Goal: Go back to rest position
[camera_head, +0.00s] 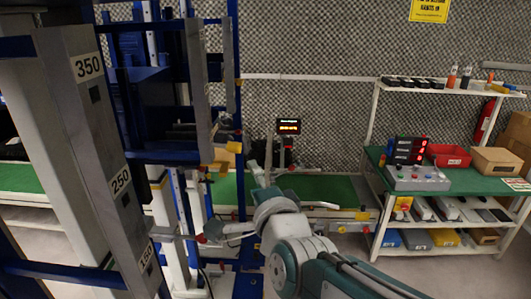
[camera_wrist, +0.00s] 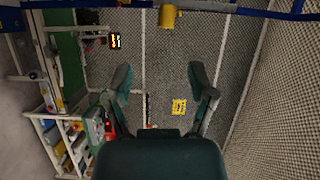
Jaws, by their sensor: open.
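My gripper (camera_head: 262,174) is raised in front of the blue and grey rack structure, in the middle of the head view. Its arm reaches up from the bottom of that view. In the wrist view my gripper (camera_wrist: 160,82) shows two dark green fingers spread well apart. Nothing is between the fingers but the distant foam wall (camera_wrist: 160,45). The gripper holds nothing and appears to touch nothing.
A tall blue and grey rack (camera_head: 85,130) stands close on the left. A green conveyor (camera_head: 320,188) runs behind the gripper, with a lit display (camera_head: 288,127) above it. A shelved workbench (camera_head: 465,183) with bins stands right.

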